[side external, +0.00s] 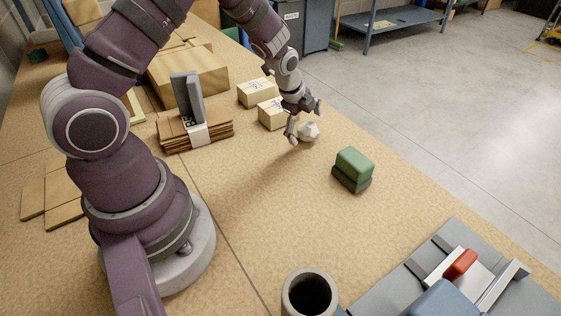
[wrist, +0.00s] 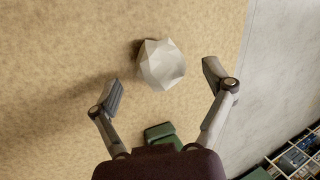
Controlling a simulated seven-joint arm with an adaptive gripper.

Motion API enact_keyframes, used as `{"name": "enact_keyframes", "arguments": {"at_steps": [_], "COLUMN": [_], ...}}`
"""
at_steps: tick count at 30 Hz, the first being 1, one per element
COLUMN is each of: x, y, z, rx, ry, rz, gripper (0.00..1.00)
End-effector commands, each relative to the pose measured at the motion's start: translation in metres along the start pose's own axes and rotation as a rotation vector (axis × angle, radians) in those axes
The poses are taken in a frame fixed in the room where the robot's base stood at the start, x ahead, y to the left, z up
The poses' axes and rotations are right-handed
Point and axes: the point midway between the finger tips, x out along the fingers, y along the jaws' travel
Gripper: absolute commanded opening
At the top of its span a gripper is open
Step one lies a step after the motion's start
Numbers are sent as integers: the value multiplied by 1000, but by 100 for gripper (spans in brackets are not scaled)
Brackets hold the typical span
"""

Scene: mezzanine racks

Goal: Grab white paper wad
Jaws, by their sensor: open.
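The white paper wad (side external: 309,130) is a small faceted ball lying on the tan tabletop. In the wrist view the wad (wrist: 161,65) sits a little beyond the fingertips, near the middle of the gap between them. My gripper (side external: 304,123) is beside and just above the wad in the side view. In the wrist view my gripper (wrist: 161,86) has its two fingers spread wide, with nothing between the pads.
Small boxes (side external: 257,93) stand just behind my gripper, with flat cardboard (side external: 180,138) to the left. A green block (side external: 353,165) is to the right, near the table edge. A grey tube (side external: 309,293) and a grey device (side external: 470,275) are at the front. Table left of the wad is clear.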

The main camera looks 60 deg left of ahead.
Motion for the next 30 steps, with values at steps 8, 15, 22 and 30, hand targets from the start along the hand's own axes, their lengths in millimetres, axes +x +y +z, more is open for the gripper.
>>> {"name": "enact_keyframes", "arguments": {"at_steps": [8,15,22,30], "x": [19,19,19,18], "y": [0,-1,-1,-1], "z": [0,0,0,0], "rx": [-1,-1,-1,-1], "ry": [0,0,0,0], "rz": [-1,-1,0,-1], "gripper": [81,64,34,31]}}
